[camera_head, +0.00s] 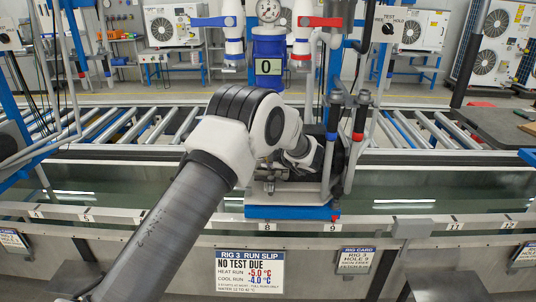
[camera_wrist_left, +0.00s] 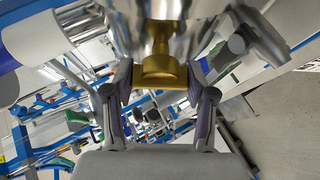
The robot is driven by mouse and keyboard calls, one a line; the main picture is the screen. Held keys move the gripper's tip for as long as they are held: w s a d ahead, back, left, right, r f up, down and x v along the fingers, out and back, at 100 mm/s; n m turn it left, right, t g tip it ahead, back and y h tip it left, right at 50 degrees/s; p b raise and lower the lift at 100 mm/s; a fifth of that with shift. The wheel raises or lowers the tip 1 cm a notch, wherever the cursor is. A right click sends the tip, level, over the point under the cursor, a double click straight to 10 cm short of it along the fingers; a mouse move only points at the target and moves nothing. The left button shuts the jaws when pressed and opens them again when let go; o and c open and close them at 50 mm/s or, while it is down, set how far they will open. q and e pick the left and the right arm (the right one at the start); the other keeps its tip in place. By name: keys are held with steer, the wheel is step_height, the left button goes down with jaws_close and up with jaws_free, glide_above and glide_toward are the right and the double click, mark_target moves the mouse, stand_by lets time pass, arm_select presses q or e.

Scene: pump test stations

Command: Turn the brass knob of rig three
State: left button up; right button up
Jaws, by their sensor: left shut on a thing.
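The brass knob (camera_wrist_left: 160,72) fills the upper middle of the left wrist view, below a shiny metal stem. My left gripper (camera_wrist_left: 160,82) has one finger on each side of it and is shut on it. In the head view my left arm reaches from the bottom left to the rig three stand (camera_head: 290,212). The arm hides the knob and my left fingers there. A slip (camera_head: 250,271) reading "RIG 3 RUN SLIP, NO TEST DUE" hangs below the stand. My right gripper is in neither view.
Above the arm are a round gauge (camera_head: 269,10), a display (camera_head: 268,67) showing 0, a blue handle (camera_head: 210,21) and a red handle (camera_head: 320,21). Upright pipes (camera_head: 358,125) stand close on the right. A roller conveyor (camera_head: 125,124) runs behind a long water trough (camera_head: 430,190).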

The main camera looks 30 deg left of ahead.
arm_select(q)
steer(key=o, duration=1.2)
steer(key=shift+c, duration=0.2)
steer(key=v, duration=1.2)
